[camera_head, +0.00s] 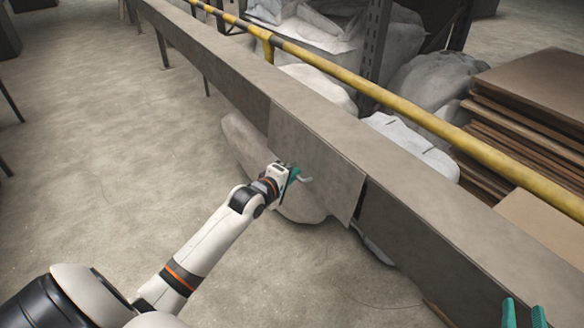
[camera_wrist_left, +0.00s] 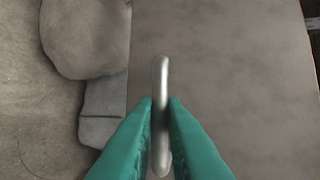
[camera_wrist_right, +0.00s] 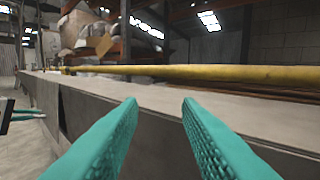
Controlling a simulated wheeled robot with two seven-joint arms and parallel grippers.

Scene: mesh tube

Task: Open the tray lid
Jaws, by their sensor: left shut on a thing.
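The tray lid (camera_head: 325,180) is a grey panel on the near side of a long grey metal tray (camera_head: 440,225). A dark gap shows along its right edge, where it stands slightly out from the tray side. Its small metal handle (camera_head: 305,179) is held by my left gripper (camera_head: 293,174). In the left wrist view the handle (camera_wrist_left: 161,85) stands upright between the green fingertips (camera_wrist_left: 161,103), with the lid (camera_wrist_left: 230,75) behind it. My right gripper (camera_head: 524,314) is open at the lower right corner; its spread, empty fingers fill the right wrist view (camera_wrist_right: 160,102).
A yellow rail (camera_head: 400,105) runs along behind the tray. Stacked brown boards (camera_head: 535,100) and grey sacks (camera_head: 435,80) lie beyond it. Pale sacks (camera_head: 245,145) sit under the tray by the lid.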

